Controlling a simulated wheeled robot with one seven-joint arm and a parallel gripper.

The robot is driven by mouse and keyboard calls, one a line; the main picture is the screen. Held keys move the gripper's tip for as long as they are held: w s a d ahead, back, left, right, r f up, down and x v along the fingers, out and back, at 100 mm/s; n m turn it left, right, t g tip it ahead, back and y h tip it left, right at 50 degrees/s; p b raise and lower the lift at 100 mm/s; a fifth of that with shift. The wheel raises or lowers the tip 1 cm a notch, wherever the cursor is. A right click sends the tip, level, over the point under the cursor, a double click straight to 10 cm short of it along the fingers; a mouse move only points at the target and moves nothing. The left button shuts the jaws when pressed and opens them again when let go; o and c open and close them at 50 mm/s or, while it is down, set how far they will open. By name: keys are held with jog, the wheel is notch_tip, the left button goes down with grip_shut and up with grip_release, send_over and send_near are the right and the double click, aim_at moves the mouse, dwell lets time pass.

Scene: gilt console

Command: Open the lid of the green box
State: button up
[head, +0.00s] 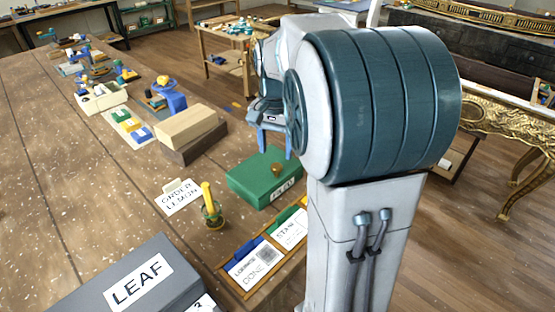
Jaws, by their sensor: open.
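The green box (248,184) sits on the wooden table near the middle of the head view. Its lid looks closed, with a round brownish-gold knob (277,168) on top and a white label on its front, partly hidden by my arm. My gripper (275,148) is just behind and above the box, with its blue fingers pointing down. It is open, and nothing shows between the fingers. The fingertips appear close to the box's far edge; I cannot tell whether they touch it. My large arm link hides the area to the right.
A grey box labelled LEAF (75,290) stands at the front left. A wooden tray with cards (246,292) and a green-and-yellow stamp (212,208) stand before the green box. Stacked wooden blocks (188,125) lie behind it.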

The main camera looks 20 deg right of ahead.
aim_at(276, 165)
jog(key=shift+f, duration=2.4)
grip_shut()
